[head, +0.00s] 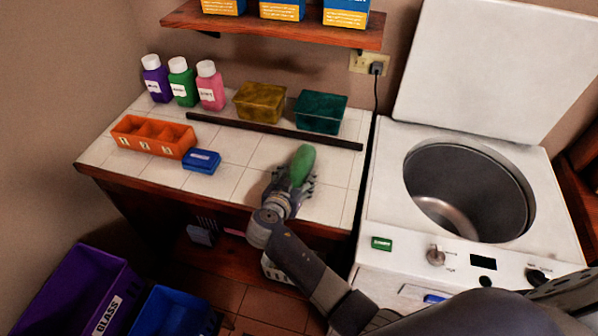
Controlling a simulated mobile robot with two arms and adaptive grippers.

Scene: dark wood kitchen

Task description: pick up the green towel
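A soft-looking, rounded green item (303,162), which appears to be the green towel, stands up out of my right gripper (293,185). The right gripper is over the front part of the white tiled counter, with its fingers around the lower end of the green item. The fingers hide that lower end. I cannot tell how far the item is above the tiles. My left gripper is not in view.
Behind are a yellow block (260,102), a teal block (320,111) and a dark strip (270,131). An orange divided tray (153,137), a blue box (202,161) and several bottles (182,82) are left. An open-lidded washer (400,215) stands right. Bins (85,295) are below.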

